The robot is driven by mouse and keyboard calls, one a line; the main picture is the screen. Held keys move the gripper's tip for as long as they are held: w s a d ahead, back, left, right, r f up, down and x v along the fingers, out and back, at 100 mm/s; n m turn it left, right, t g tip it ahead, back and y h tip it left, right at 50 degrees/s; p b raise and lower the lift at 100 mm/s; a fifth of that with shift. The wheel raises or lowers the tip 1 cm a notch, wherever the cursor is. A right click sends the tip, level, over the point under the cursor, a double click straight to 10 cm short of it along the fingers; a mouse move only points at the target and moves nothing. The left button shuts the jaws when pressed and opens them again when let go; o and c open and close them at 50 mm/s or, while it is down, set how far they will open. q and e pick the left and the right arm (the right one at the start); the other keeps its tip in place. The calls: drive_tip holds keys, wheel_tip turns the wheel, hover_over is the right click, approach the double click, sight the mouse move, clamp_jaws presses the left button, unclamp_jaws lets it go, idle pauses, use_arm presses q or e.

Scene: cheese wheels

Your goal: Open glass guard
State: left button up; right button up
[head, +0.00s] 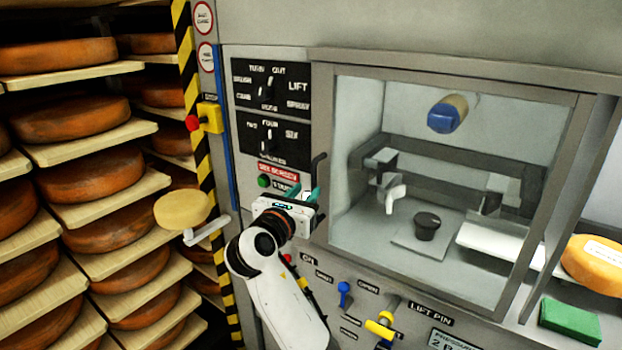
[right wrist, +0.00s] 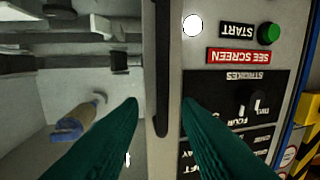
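The glass guard (head: 450,82) is a grey-framed window across the front of the machine's chamber, and it looks shut. Its black upright handle (head: 317,175) is on the left side of the frame. My right gripper (head: 303,192) is in front of the panel, close to the handle. My left gripper is not in view.
Black dial panels (head: 270,88) and a green start button (head: 264,182) are left of the guard. Blue and yellow levers (head: 380,328) stick out below it. Shelves of cheese wheels (head: 68,120) fill the left. A green sponge (head: 570,321) and a cheese wheel (head: 592,262) sit at right.

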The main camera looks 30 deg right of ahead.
sight(313, 183)
drive_tip(key=x, duration=0.6)
drive_tip(key=shift+w+a+p, duration=0.1)
drive_tip(key=shift+p, duration=0.2)
drive_tip(key=shift+c, duration=0.5)
clamp_jaws()
